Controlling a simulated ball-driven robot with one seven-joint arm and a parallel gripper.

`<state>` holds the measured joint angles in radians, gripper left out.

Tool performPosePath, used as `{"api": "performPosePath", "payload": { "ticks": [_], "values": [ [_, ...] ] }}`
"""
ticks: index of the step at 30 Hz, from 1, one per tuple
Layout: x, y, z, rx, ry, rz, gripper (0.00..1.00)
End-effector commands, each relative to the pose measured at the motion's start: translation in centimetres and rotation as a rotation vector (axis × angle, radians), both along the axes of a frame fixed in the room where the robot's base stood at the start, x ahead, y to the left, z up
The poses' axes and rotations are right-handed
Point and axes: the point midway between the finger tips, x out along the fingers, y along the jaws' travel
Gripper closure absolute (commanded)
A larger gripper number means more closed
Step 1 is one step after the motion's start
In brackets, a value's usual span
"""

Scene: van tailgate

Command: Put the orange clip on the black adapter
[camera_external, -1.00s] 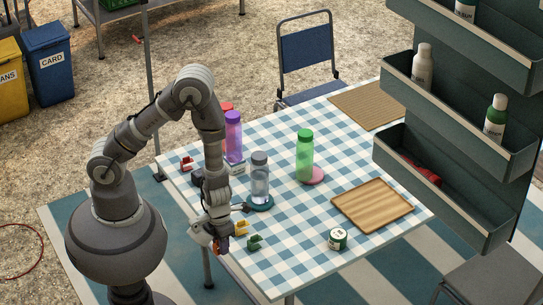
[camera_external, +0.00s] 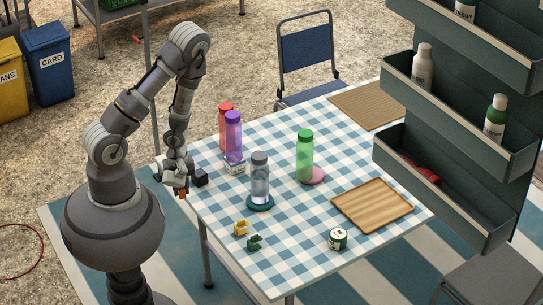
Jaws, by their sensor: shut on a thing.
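The orange clip (camera_external: 182,194) is a small orange piece at the tip of my gripper (camera_external: 176,185). My gripper is shut on it, pointing down at the left edge of the checked table. The black adapter (camera_external: 201,178) is a small dark block on the table's left edge, just right of my gripper. The clip appears left of the adapter and slightly nearer the camera, with a small gap in the picture. Its exact height over the table edge is hard to tell.
A white box (camera_external: 235,168), purple bottle (camera_external: 233,138) and red bottle (camera_external: 225,116) stand right of the adapter. A clear bottle (camera_external: 260,178) is further right. Yellow (camera_external: 240,228) and green (camera_external: 254,242) clips lie near the front corner. The front middle is fairly clear.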

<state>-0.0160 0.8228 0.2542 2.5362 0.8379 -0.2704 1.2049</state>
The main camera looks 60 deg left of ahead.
Motion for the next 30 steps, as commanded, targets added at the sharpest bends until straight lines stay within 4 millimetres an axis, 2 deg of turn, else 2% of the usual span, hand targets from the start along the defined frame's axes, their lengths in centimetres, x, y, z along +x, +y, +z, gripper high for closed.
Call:
{"api": "performPosePath", "payload": {
  "ticks": [1,3,6,14,20,23,30],
  "values": [
    [-0.7,1.6,0.7,0.005,0.000,0.081,1.00],
    [-1.4,3.2,1.0,0.011,-0.003,0.170,1.00],
    [-2.1,4.5,1.1,0.017,-0.007,0.242,1.00],
    [-1.9,5.0,0.6,0.013,-0.011,0.266,1.00],
    [0.2,6.1,-0.1,0.016,-0.018,0.268,1.00],
    [2.4,7.1,0.7,0.018,-0.011,0.265,1.00],
    [8.3,9.7,-0.1,0.018,-0.012,0.265,1.00]
  ]
}}
